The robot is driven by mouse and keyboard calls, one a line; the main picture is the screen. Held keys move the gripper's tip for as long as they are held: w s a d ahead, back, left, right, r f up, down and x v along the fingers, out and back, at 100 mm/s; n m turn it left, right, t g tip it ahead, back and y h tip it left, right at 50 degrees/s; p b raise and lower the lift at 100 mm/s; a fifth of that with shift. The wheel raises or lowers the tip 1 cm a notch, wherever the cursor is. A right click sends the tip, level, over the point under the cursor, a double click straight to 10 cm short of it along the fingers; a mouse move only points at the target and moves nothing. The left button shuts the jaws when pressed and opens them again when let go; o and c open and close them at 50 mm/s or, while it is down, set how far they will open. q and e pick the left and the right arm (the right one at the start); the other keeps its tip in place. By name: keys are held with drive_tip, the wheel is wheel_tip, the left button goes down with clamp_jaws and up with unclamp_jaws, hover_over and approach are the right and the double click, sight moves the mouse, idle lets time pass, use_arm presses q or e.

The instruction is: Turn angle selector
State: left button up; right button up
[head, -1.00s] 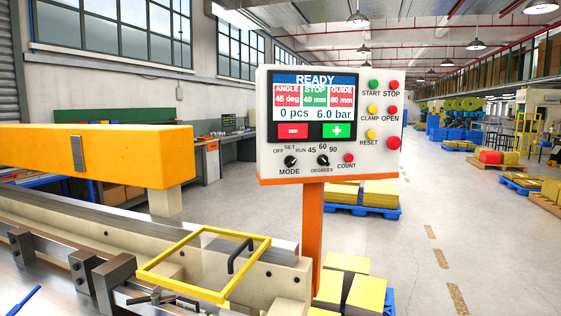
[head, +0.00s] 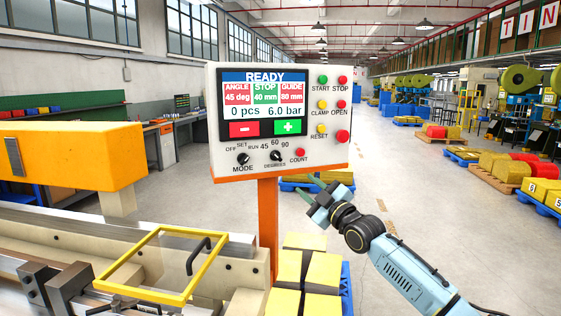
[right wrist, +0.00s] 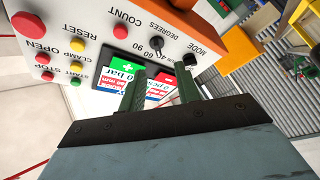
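The angle selector (head: 276,156) is a black knob labelled DEGREES, with 45, 60 and 90 around it, low on the control panel (head: 330,158). It also shows in the right wrist view (right wrist: 157,44). The screen (head: 265,100) reads READY and ANGLE 45 deg on red. My right gripper (head: 314,193) is right of and below the selector, apart from the panel. My left gripper is not in view.
The MODE knob (head: 243,158) is left of the selector and the red COUNT button (head: 301,153) right of it. An orange post (head: 267,230) carries the panel. A yellow frame (head: 150,290) and machine bed lie at lower left. Yellow stacks (head: 305,270) stand below.

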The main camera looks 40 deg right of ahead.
sight(279, 158)
drive_tip(key=shift+r+x, duration=0.2)
drive_tip(key=shift+x, duration=2.05)
drive_tip(key=shift+r+x, duration=0.2)
drive_tip(key=shift+x, duration=2.05)
drive_tip(key=shift+r+x, duration=0.2)
drive_tip(key=shift+x, duration=2.1)
drive_tip(key=shift+s, duration=0.15)
drive_tip(key=c, duration=0.6)
drive_tip(key=shift+a, duration=0.1)
